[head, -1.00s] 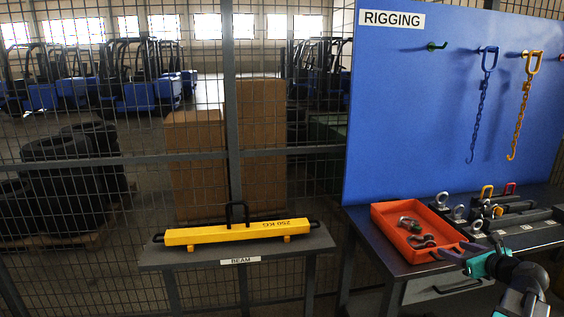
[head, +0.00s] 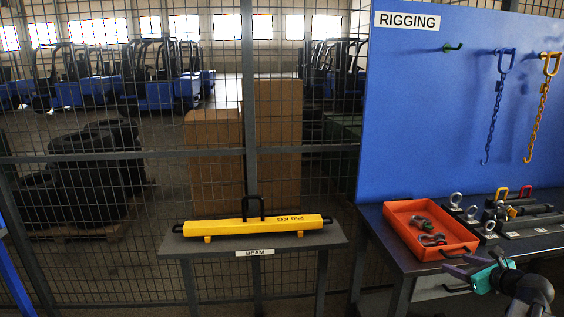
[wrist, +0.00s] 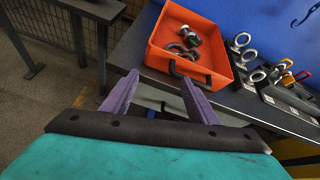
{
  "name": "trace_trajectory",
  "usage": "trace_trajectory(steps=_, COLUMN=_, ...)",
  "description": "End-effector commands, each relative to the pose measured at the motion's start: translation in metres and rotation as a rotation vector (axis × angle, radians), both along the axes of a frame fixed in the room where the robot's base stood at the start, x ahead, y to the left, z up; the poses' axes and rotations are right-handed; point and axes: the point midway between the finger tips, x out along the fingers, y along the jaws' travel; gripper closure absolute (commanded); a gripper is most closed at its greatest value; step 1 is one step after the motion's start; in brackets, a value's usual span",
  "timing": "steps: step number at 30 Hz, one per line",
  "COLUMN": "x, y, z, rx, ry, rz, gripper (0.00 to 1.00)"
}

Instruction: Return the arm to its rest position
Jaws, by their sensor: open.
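My gripper (head: 465,274) is at the lower right in the head view, beside the front edge of the rigging bench. In the wrist view my gripper (wrist: 160,92) shows two purple fingers spread apart with nothing between them. The fingers point towards the orange tray (wrist: 152,46), which sits on the bench. The tray (head: 399,238) holds several metal shackles (head: 432,238), one with a green part. My arm's teal and dark wrist shows at the lower right edge of the head view.
A yellow beam (head: 285,228) marked 250 KG lies on a narrow stand (head: 190,247) left of the bench. Eyebolts and dark fixtures (head: 490,232) stand right of the tray. Blue (head: 499,95) and yellow (head: 540,110) chains hang on the blue board (head: 420,130). Mesh fencing stands behind.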

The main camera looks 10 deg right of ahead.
Motion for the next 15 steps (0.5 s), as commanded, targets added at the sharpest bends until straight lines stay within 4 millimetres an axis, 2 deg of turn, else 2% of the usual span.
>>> trace_trajectory(steps=8, x=0.021, y=0.045, z=-0.053, rx=-0.078, ry=0.095, rz=0.134, gripper=0.46)
trace_trajectory(steps=11, x=0.03, y=0.07, z=-0.082, rx=-0.124, ry=0.144, rz=0.214, gripper=0.46)
trace_trajectory(steps=15, x=0.04, y=0.118, z=-0.132, rx=-0.207, ry=0.227, rz=0.367, gripper=0.46)
